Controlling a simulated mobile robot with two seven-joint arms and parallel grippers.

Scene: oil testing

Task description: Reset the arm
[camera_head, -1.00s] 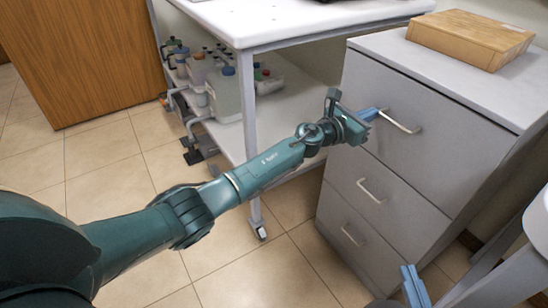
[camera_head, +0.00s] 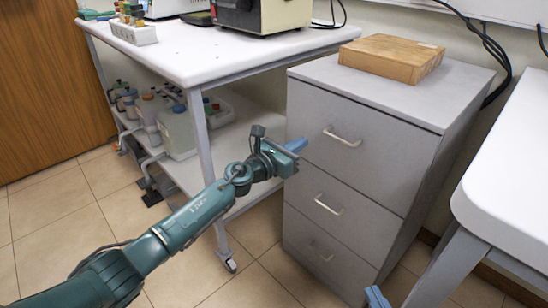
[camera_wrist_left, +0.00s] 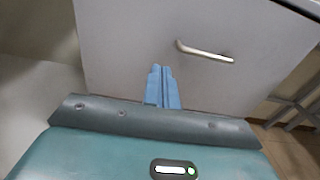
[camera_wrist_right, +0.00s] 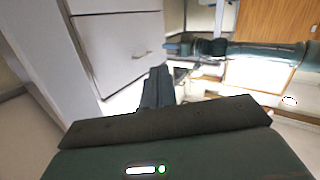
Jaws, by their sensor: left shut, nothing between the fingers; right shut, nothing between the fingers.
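My left arm reaches in from the left in the head view. My left gripper (camera_head: 298,145) is shut and empty, in front of the grey drawer cabinet (camera_head: 375,165), left of its top handle (camera_head: 342,137). The left wrist view shows the blue fingers (camera_wrist_left: 161,70) together, with a drawer handle (camera_wrist_left: 205,52) apart from them to the upper right. My right gripper (camera_head: 375,296) shows only its blue tip at the bottom edge of the head view. In the right wrist view its fingers (camera_wrist_right: 157,72) are together and empty, near the cabinet front. All the visible drawers look closed.
A wooden box (camera_head: 392,57) lies on the cabinet. A white wheeled table (camera_head: 190,62) stands left, with machines on top and bottles (camera_head: 178,130) on its lower shelf. Another white table (camera_head: 510,190) stands at the right. Tiled floor (camera_head: 60,210) is free at the lower left.

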